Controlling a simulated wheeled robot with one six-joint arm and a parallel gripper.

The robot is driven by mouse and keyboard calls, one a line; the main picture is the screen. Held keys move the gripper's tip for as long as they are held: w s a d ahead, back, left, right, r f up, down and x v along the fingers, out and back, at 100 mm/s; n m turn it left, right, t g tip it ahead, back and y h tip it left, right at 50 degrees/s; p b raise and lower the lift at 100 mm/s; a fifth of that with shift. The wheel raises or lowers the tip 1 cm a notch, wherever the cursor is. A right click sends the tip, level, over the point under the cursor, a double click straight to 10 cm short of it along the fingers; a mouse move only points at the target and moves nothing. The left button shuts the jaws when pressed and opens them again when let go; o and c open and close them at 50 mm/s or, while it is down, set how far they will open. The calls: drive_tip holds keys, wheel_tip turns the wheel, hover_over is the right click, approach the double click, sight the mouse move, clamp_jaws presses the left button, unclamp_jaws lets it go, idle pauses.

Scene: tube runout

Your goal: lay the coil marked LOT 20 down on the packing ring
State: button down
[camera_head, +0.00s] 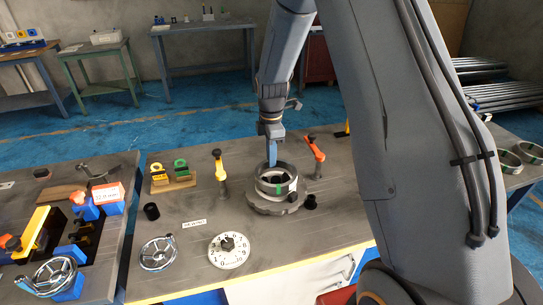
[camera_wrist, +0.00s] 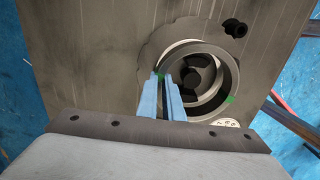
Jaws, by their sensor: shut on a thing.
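A grey coil (camera_head: 277,178) with green bands is upright-walled and level over a round, notched dark base (camera_head: 262,204), which I take for the packing ring. In the wrist view the coil (camera_wrist: 236,78) shows green bands at two places and sits slightly off-centre over the base (camera_wrist: 152,50). A pale label is on its side, but I cannot read a lot number. My gripper (camera_head: 271,162) points down, and its blue fingers (camera_wrist: 165,85) are shut on the coil's wall. I cannot tell whether the coil touches the base.
An orange-handled clamp (camera_head: 315,150) and a yellow-handled one (camera_head: 219,168) stand on either side. A black knob (camera_head: 310,202) is close right of the base. A numbered dial (camera_head: 229,250), a handwheel (camera_head: 158,254) and a black cylinder (camera_head: 151,211) stand nearer the front and left.

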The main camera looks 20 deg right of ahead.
drive_tip(key=shift+f+b, duration=0.5)
drive_tip(key=shift+f, duration=0.8)
drive_tip(key=c, duration=1.8)
unclamp_jaws()
drive_tip(key=shift+f, duration=0.1)
wheel_tip(320, 180, up, 7)
drive_tip(key=shift+r+b, duration=0.2)
drive_tip(key=shift+b, duration=0.7)
drive_tip(key=shift+s+r, duration=0.1)
drive_tip(key=shift+r, duration=0.15)
drive_tip(key=s+m, duration=0.3)
drive_tip(key=s, duration=0.1)
drive_tip(key=s+r+m, duration=0.1)
drive_tip(key=s+m, duration=0.2)
drive_tip(key=s, duration=0.1)
drive_tip(key=s+r+m, duration=0.1)
drive_tip(key=s+m, duration=0.1)
drive_tip(key=s, duration=0.2)
drive_tip(key=shift+a+r+m, duration=0.1)
drive_tip(key=shift+r+m, duration=0.1)
drive_tip(key=shift+m, duration=0.2)
drive_tip(key=s+m, duration=0.3)
drive_tip(key=s, duration=0.1)
drive_tip(key=s+m, duration=0.3)
drive_tip(key=s, duration=0.1)
drive_tip(key=s+m, duration=0.3)
drive_tip(key=s, duration=0.1)
drive_tip(key=shift+s+f+t, duration=0.15)
drive_tip(key=shift+s+t, duration=0.2)
drive_tip(key=shift+t, duration=0.05)
